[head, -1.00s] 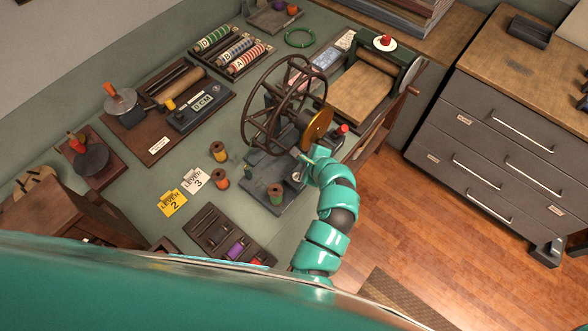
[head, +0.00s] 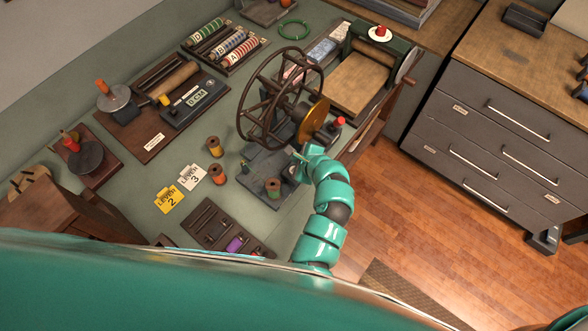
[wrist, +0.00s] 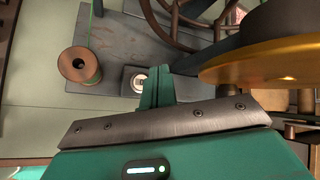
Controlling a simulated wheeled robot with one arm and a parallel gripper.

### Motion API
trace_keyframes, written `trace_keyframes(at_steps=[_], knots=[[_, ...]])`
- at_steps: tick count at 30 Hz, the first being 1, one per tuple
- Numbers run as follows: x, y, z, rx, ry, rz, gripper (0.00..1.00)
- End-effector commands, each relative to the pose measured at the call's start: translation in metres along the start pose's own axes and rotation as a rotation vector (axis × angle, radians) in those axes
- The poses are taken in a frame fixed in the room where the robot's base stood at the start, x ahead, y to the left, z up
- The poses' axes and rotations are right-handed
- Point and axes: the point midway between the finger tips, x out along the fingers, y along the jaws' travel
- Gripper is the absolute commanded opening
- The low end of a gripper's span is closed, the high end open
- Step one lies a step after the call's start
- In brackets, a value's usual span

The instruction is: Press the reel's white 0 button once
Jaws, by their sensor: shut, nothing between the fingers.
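The reel has a large dark spoked wheel (head: 280,98), a brass disc (head: 313,121) and a slate-grey base plate (head: 250,186). My gripper (wrist: 157,72) is shut and empty. In the head view, my gripper (head: 298,154) is over the base's right side, below the brass disc.
A spool with green thread (wrist: 80,66) stands left of the button; it also shows in the head view (head: 272,187). The brass disc (wrist: 265,62) is close on the fingers' right. A red knob (head: 339,121) is near the disc. Yellow and white tags (head: 168,200) lie left.

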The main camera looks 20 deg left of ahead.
Motion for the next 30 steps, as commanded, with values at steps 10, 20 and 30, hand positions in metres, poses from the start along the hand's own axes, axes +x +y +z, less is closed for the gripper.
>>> trace_keyframes(at_steps=[10, 20, 30], knots=[[0.035, 0.026, -0.024, 0.000, -0.002, 0.003, 0.00], [0.039, 0.028, -0.027, 0.000, -0.002, 0.001, 0.00], [0.039, 0.028, -0.027, -0.001, -0.001, 0.000, 0.00]])
